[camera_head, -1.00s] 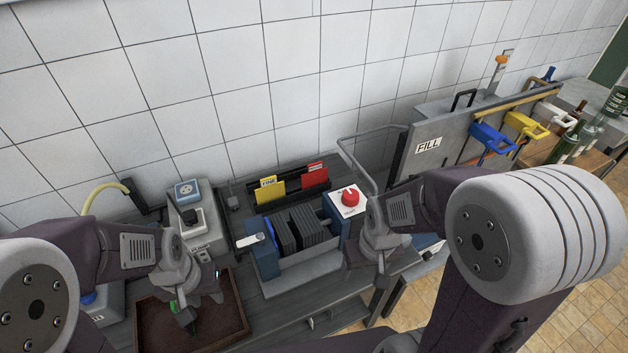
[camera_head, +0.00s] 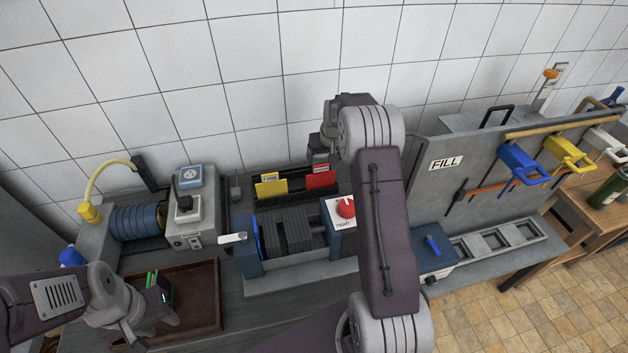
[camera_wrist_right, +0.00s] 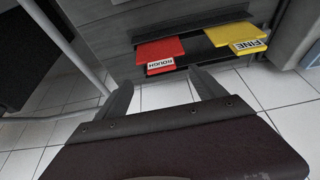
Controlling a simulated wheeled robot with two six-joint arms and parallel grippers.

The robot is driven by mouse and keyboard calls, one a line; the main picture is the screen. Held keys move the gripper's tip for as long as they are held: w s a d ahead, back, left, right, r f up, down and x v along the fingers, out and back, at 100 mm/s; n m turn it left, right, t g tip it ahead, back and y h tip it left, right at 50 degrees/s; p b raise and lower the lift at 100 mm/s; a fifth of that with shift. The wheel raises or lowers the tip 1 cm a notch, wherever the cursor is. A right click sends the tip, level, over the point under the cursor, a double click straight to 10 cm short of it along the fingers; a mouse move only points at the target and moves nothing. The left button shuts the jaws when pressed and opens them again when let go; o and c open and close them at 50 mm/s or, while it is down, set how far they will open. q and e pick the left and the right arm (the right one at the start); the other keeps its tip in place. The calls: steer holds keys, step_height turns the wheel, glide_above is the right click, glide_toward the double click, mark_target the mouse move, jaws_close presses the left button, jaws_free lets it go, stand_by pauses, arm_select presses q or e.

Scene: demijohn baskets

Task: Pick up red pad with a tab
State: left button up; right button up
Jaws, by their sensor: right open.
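The red pad (camera_head: 320,180), labelled ROUGH, stands in a dark rack at the back of the bench. In the right wrist view the red pad (camera_wrist_right: 158,48) lies just beyond my fingers, left of the yellow FINE pad (camera_wrist_right: 236,36). The yellow pad (camera_head: 270,186) is left of it in the head view. My right gripper (camera_wrist_right: 163,90) is open with nothing between its fingers; in the head view it is near the wall, partly hidden by its arm. My left gripper (camera_head: 158,300) is over the brown tray; its jaws are unclear.
A clamp with dark plates (camera_head: 288,232) and a red knob (camera_head: 346,207) stand in front of the rack. A grey FILL panel (camera_head: 440,180) with coloured-handled tools rises at the right. The brown tray (camera_head: 205,290) looks mostly empty.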

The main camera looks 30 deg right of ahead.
mark_target(321, 165)
steer(key=p+x, duration=0.1)
steer(key=x, duration=0.2)
steer(key=shift+w+f, duration=0.1)
steer(key=shift+f, duration=0.15)
steer(key=shift+w+f, duration=0.1)
steer(key=shift+w+d+f+p, duration=0.1)
steer(key=shift+w+f+p, duration=0.15)
steer(key=shift+p, duration=0.15)
steer(key=p+x, duration=0.1)
steer(key=x, duration=0.2)
steer(key=shift+w+f, duration=0.25)
steer(key=shift+w, duration=0.1)
steer(key=shift+w+d+f, duration=0.1)
steer(key=shift+w+f, duration=0.05)
steer(key=shift+f, duration=0.2)
steer(key=shift+r, duration=0.1)
steer(key=c, duration=0.9)
jaws_close()
